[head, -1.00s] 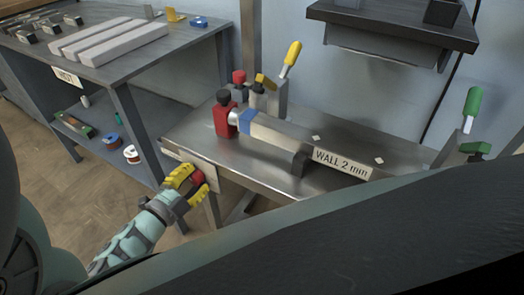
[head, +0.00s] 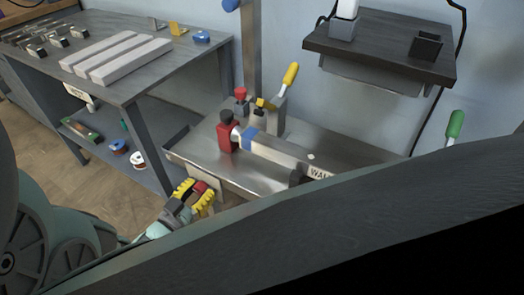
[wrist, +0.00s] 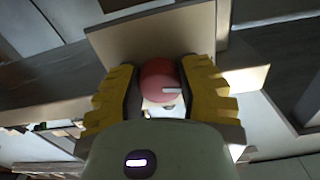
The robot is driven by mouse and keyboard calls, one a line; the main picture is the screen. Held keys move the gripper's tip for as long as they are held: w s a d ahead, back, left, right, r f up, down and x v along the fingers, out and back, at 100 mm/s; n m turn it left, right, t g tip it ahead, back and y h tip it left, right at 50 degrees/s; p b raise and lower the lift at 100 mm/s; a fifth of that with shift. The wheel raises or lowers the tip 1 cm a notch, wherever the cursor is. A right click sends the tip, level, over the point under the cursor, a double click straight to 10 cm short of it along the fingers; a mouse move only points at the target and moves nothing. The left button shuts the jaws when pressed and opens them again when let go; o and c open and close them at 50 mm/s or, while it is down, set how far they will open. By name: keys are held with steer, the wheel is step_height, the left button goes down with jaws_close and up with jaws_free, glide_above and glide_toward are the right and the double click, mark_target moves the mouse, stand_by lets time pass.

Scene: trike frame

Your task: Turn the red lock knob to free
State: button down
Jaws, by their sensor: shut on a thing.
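The red lock knob (wrist: 158,80) is round with a pale pointer mark that points right in the wrist view. It sits in front of a flat plate (wrist: 150,38). My gripper (wrist: 160,92) is shut on the knob, with one yellow-padded finger on each side of it. In the head view my gripper (head: 196,190) is at the front left edge of the metal bench (head: 220,172), and a bit of the red knob (head: 201,187) shows between the fingers. The lower part of the knob is hidden in the wrist view.
On the bench are a red block with a black cap (head: 227,132), a metal bar with a blue band (head: 275,152) and a yellow-handled clamp (head: 290,76). A grey table (head: 150,75) with pale bars stands at the left. A dark shelf (head: 380,45) hangs at upper right. A large dark surface covers the lower right.

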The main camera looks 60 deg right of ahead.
steer(key=shift+f+n, duration=0.1)
steer(key=shift+n, duration=0.6)
steer(key=c, duration=1.7)
jaws_free()
steer(key=shift+n, duration=1)
steer(key=o, duration=1.2)
steer(key=a, duration=0.8)
steer(key=s+a, duration=0.1)
steer(key=a, duration=0.3)
steer(key=shift+r, duration=0.2)
